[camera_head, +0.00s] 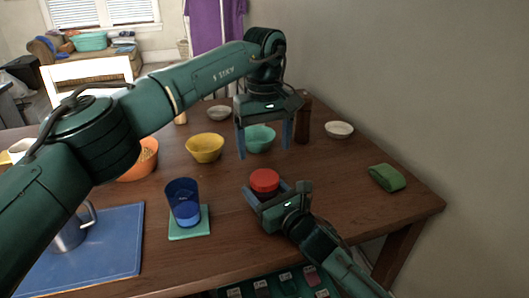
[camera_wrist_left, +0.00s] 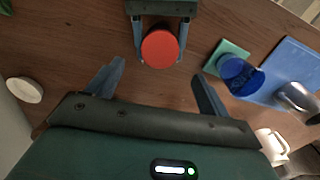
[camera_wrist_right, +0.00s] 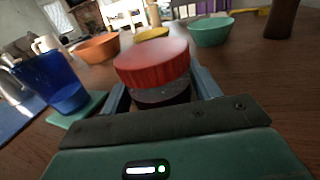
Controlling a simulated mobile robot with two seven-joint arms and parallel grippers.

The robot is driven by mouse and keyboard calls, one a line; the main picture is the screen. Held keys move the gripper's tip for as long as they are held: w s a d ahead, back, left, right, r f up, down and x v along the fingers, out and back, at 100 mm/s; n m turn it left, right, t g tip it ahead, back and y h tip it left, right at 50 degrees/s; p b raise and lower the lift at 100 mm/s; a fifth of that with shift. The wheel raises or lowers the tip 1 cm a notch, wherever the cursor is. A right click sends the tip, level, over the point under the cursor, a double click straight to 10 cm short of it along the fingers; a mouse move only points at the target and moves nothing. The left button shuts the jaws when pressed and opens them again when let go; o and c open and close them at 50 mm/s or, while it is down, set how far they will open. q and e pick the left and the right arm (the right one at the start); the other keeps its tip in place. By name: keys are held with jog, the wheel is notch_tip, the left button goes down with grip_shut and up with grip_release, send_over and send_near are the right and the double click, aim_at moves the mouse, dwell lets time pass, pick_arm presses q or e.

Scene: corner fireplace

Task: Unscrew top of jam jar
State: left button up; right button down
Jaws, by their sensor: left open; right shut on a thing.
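The jam jar's red lid (camera_head: 265,180) faces up near the middle front of the table. In the right wrist view the lid (camera_wrist_right: 152,62) sits on the jar (camera_wrist_right: 160,94), whose clear neck and dark body show just below it. My right gripper (camera_head: 268,196) is shut on the jar below the lid, with one finger on each side. My left gripper (camera_head: 264,146) is open and empty, fingers pointing down, above and behind the jar. In the left wrist view the lid (camera_wrist_left: 160,48) lies beyond the open left fingertips (camera_wrist_left: 160,70), apart from them.
A blue glass (camera_head: 184,203) stands on a green coaster (camera_head: 190,228) left of the jar. Yellow (camera_head: 205,148) and teal (camera_head: 259,138) bowls stand behind, with a brown pepper mill (camera_head: 303,118). A green folded cloth (camera_head: 387,178) lies right. Table between jar and cloth is clear.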

aim_at(265, 177)
pick_arm(q)
jog(key=shift+f+m, duration=0.4)
jog(key=shift+f, duration=3.65)
jog(key=shift+c, duration=0.6)
